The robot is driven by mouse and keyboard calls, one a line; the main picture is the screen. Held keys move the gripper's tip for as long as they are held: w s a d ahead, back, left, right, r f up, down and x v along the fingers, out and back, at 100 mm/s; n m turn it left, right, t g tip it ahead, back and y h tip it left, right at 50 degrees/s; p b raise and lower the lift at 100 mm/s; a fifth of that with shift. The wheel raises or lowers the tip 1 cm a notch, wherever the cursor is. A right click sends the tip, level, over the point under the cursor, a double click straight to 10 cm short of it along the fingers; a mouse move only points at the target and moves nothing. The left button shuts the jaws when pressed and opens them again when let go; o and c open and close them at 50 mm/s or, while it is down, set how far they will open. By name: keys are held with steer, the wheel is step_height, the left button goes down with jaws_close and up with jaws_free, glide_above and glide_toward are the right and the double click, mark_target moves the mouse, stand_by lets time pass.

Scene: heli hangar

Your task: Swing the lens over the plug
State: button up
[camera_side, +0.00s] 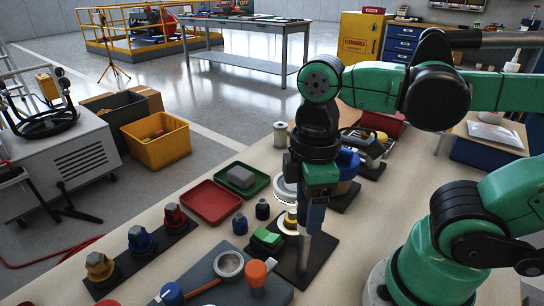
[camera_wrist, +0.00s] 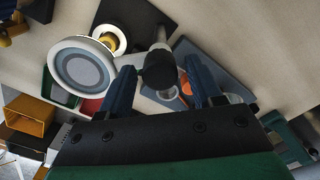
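The round lens (camera_wrist: 82,66), in a white rim, is at the left in the wrist view. In the side view its pale rim (camera_side: 284,189) shows just left of my gripper. A yellow and white round piece (camera_wrist: 108,40), apparently the plug, sits on a black base plate (camera_wrist: 140,14), partly covered by the lens rim. It also shows in the side view (camera_side: 290,222). A metal post (camera_side: 304,252) rises from the plate; its black head (camera_wrist: 157,70) lies between my fingers. My gripper (camera_wrist: 160,64) is open, with gaps visible beside the head.
A blue-grey board (camera_side: 205,290) with a metal ring (camera_side: 229,264) and an orange knob (camera_side: 256,273) lies in front. A green block (camera_side: 266,239), red tray (camera_side: 211,202) and green tray (camera_side: 242,188) are to the left. A blue container (camera_side: 347,163) stands behind.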

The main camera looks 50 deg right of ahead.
steer(key=shift+o, duration=0.2)
steer(key=shift+r, duration=2.8)
step_height(320, 180, down, 6)
steer(key=shift+r, duration=0.15)
steer(key=shift+m, duration=0.7)
